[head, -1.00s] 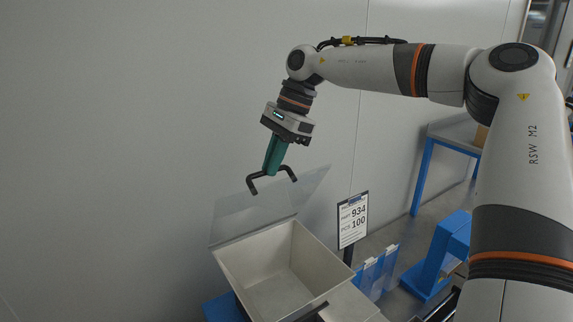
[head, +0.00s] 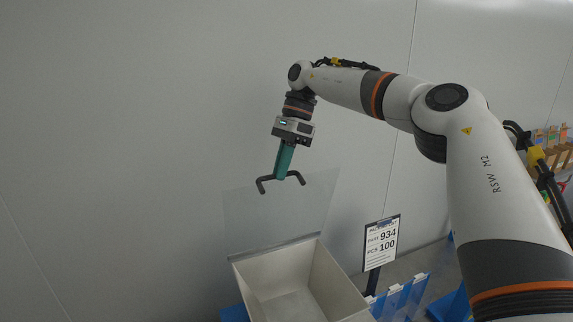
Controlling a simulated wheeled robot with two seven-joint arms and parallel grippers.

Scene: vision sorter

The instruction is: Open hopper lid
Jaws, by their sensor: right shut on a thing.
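The hopper (head: 250,283) is an open-topped pale grey bin at the bottom middle of the head view; its inside looks empty. Its clear lid (head: 245,218) stands raised, nearly upright, at the hopper's back edge. A black handle (head: 265,186) sits at the lid's top part. My right gripper (head: 281,176) points down above the hopper's back edge and is shut on the handle. The exact contact of the fingertips is small in the picture. My left gripper is not in view.
A sign (head: 381,244) reading 934 and 100 stands on a post just right of the hopper. Blue holders (head: 403,298) stand beside it. A wooden rack (head: 550,150) with coloured items is at the far right. A plain grey wall is behind the lid.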

